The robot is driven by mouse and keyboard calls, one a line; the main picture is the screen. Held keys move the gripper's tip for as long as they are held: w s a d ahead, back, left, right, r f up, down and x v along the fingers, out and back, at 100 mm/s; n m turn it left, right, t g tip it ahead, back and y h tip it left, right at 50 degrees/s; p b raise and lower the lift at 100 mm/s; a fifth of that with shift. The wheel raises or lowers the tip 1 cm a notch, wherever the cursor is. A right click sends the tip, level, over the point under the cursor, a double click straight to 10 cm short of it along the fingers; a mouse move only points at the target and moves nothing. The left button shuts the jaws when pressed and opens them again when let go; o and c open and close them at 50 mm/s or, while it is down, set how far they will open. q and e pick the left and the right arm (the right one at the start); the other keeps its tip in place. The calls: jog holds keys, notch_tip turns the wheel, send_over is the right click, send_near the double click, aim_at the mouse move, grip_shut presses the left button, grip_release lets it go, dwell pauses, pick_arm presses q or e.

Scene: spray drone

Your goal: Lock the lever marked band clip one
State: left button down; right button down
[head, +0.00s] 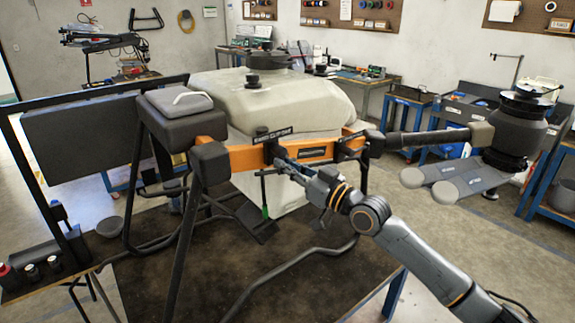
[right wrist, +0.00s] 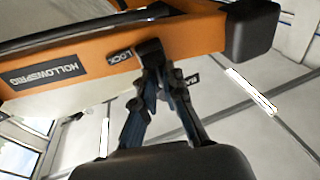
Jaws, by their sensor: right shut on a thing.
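The spray drone (head: 270,95) stands on a dark table, with an orange band (head: 240,158) around its pale tank. A dark label that appears to read band clip one (head: 272,133) is above a black clip on the band's front. My right gripper (head: 279,163) is at this clip. In the right wrist view its fingers (right wrist: 155,72) are closed on a small black lever (right wrist: 150,50) at the band's edge, beside a LOCK label (right wrist: 121,56). The fingers hide part of the lever, so its exact angle is unclear. My left gripper is not in view.
A second dark label (head: 351,140) is farther right on the band. A black part with a green end (head: 265,211) hangs below the clip. Open floor lies to the right.

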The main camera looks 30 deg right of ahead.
jog(key=c, duration=1.4)
grip_release()
jog(key=shift+v, duration=6)
jog(key=shift+a, duration=0.1)
